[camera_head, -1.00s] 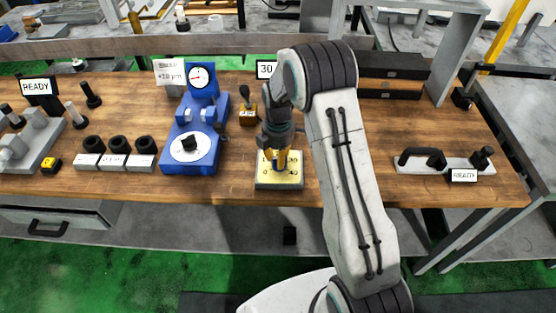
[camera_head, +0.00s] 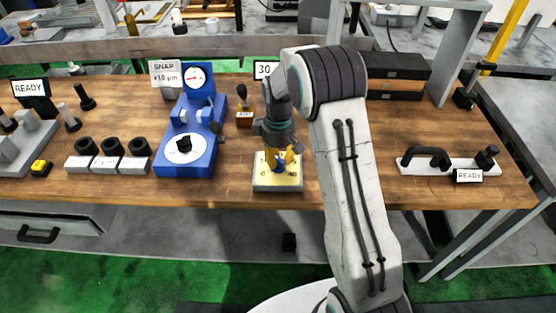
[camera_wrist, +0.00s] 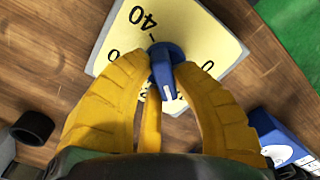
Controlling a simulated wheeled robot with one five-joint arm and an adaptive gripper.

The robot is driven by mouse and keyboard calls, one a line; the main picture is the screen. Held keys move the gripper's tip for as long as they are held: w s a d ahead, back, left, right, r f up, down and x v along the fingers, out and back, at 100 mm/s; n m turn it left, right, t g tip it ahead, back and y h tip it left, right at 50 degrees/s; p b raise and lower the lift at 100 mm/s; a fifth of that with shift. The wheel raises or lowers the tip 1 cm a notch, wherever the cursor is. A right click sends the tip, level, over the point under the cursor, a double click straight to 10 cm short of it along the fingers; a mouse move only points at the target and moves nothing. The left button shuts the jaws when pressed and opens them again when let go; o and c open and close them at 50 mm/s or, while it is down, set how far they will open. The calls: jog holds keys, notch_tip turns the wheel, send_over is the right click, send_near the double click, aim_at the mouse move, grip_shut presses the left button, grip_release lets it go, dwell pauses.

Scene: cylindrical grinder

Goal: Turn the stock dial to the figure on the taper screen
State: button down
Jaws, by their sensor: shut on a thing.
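The stock dial is a pale yellow plate (camera_head: 264,184) with black figures and a blue knob (camera_wrist: 164,68) in its middle. The figure 40 shows on the plate in the wrist view. The taper screen (camera_head: 264,70) stands behind it and reads 30; my arm covers part of its right side. My gripper (camera_head: 280,165) points down over the plate, its yellow fingers shut on the blue knob. In the wrist view the fingers (camera_wrist: 160,80) close around the knob from both sides. The knob's pointer is partly hidden by the fingers.
A blue gauge stand (camera_head: 188,140) with a dial and a SNAP +10 µm sign (camera_head: 165,73) stands to the left. A black-handled rack (camera_head: 445,165) is at right. Bare wood lies between.

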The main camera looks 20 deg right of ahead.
jog(key=m, duration=0.2)
jog(key=m+b, duration=0.1)
jog(key=m, duration=0.2)
jog(key=shift+s+d+f+m, duration=0.1)
jog(key=shift+s+m, duration=0.1)
jog(key=shift+m, duration=0.1)
jog(key=m+b, duration=0.1)
jog(key=m, duration=0.4)
jog(key=shift+s+m, duration=0.15)
jog(key=shift+m, duration=0.15)
jog(key=m, duration=0.5)
jog(key=shift+s+b, duration=0.15)
jog(key=shift+b, duration=0.2)
jog(key=m, duration=0.5)
jog(key=shift+s+m, duration=0.1)
jog(key=shift+m, duration=0.2)
jog(key=c, duration=1)
grip_release()
